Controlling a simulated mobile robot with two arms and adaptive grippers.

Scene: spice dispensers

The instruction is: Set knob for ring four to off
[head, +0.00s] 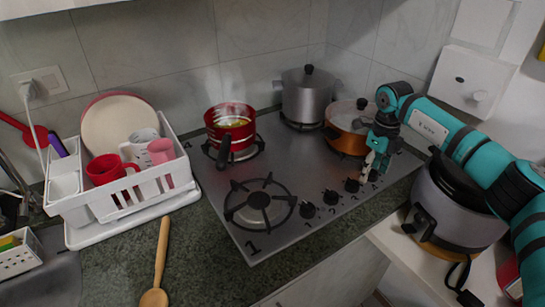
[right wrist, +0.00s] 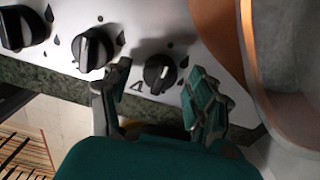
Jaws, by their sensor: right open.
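The knob for ring four (right wrist: 160,73) is black and round with a pale grip bar, on the steel hob's front strip; a printed 4 is beside it. My right gripper (right wrist: 158,76) is open, its two fingers on either side of this knob in the right wrist view. I cannot tell whether they touch it. In the head view the right gripper (head: 374,163) is over the right end of the knob row and partly hides this knob. The hob (head: 222,195) carries several knobs. My left gripper is not in view.
The neighbouring knob (right wrist: 93,48) is just left of my fingers. An orange pot (head: 347,140) stands close behind the gripper. A rice cooker (head: 458,205) stands at the right. A steaming red pot (head: 232,140) and a grey pot (head: 306,100) are on the hob.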

